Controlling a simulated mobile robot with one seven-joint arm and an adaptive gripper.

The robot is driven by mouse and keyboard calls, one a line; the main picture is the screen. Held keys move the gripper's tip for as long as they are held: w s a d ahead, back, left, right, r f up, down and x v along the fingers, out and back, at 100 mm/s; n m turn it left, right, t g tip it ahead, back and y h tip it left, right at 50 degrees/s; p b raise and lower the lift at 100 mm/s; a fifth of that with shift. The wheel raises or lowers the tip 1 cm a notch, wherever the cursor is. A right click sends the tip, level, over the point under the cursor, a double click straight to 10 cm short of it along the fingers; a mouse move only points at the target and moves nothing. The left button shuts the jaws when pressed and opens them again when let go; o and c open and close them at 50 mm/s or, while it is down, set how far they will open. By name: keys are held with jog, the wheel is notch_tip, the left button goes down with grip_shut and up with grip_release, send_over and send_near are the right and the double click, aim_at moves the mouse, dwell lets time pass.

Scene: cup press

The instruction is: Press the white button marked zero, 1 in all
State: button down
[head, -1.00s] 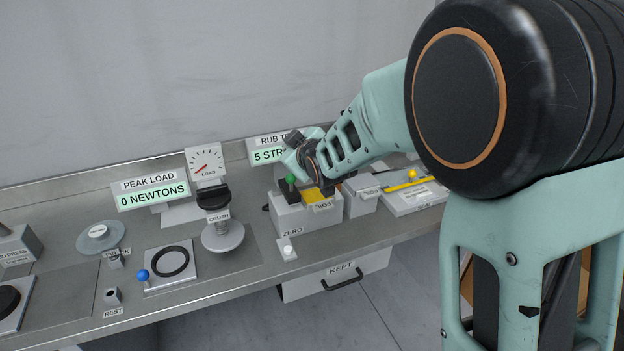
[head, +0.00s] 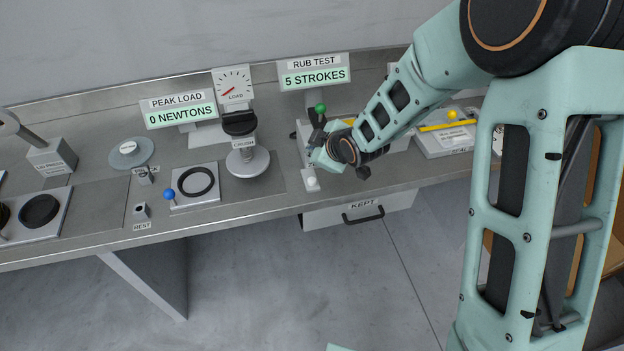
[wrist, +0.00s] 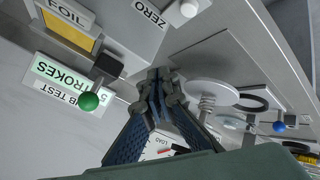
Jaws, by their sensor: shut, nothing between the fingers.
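The white button marked zero (head: 312,184) sits on a small light plate at the bench's front edge, right of the crush press. In the wrist view the white button (wrist: 189,9) shows at the top, beside its ZERO label (wrist: 150,13). My gripper (wrist: 160,74) is shut and empty, with its fingertips apart from the button in that picture. In the head view my wrist is just above and right of the button, partly covering the ZERO label. The fingertips are hard to make out there.
The green-knobbed lever (head: 320,108) stands close behind my wrist. The crush press (head: 246,160) is to the left. The peak load display (head: 180,110) reads 0 newtons and the rub test display (head: 315,74) reads 5 strokes. A kept drawer (head: 345,215) is below.

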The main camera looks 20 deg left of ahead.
jog(key=b, duration=0.5)
send_over(313, 182)
notch_tip(313, 182, down, 7)
jog(key=shift+a+r, duration=0.1)
jog(key=shift+f+b, duration=0.65)
jog(key=shift+f, duration=0.15)
jog(key=shift+f, duration=0.1)
dwell(0.4)
jog(key=shift+f+b, duration=0.35)
jog(key=shift+b, duration=0.3)
jog(key=shift+f+b, duration=0.5)
jog(key=shift+b, duration=0.1)
dwell(0.5)
jog(key=shift+r, duration=0.1)
jog(key=shift+r+p, duration=0.5)
jog(key=shift+r, duration=0.35)
jog(key=shift+r+p, duration=1.65)
jog(key=shift+r, duration=0.85)
